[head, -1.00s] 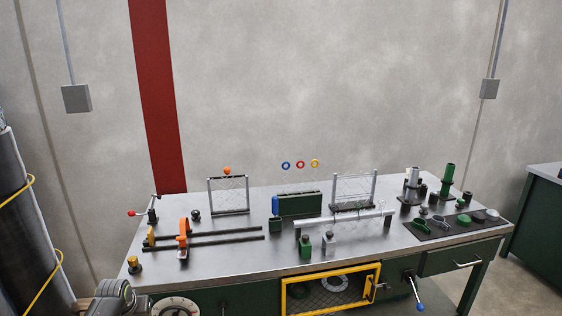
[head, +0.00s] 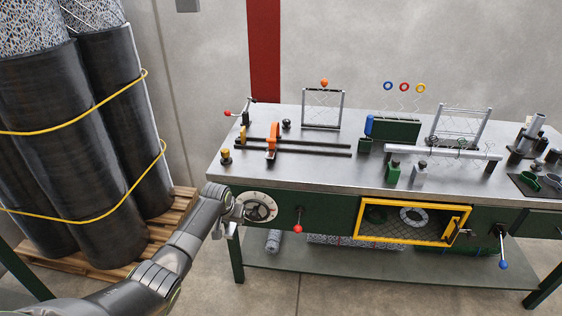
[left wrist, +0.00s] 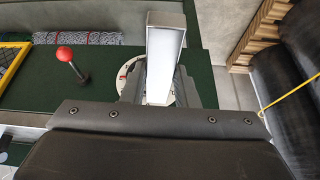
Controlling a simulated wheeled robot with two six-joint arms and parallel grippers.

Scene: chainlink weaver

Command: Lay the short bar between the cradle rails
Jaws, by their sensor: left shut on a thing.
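My left gripper (head: 234,210) is in front of the bench's left end, by a round dial. In the left wrist view, it is shut on a pale grey, square-edged short bar (left wrist: 166,62) that sticks out between the fingers. In the head view the bar is hardly distinguishable from the gripper. Two dark parallel rails (head: 318,150) lie on the benchtop at left, with an orange clamp (head: 271,142) across them. I cannot tell whether these are the cradle rails. My right gripper is not in view.
The steel benchtop (head: 300,180) has clear room along its front. A long silver bar (head: 440,153) stands raised at right. A red-knobbed lever (head: 298,226) and a yellow-framed mesh door (head: 410,238) project from the front. Wrapped rolls (head: 95,140) stand at left.

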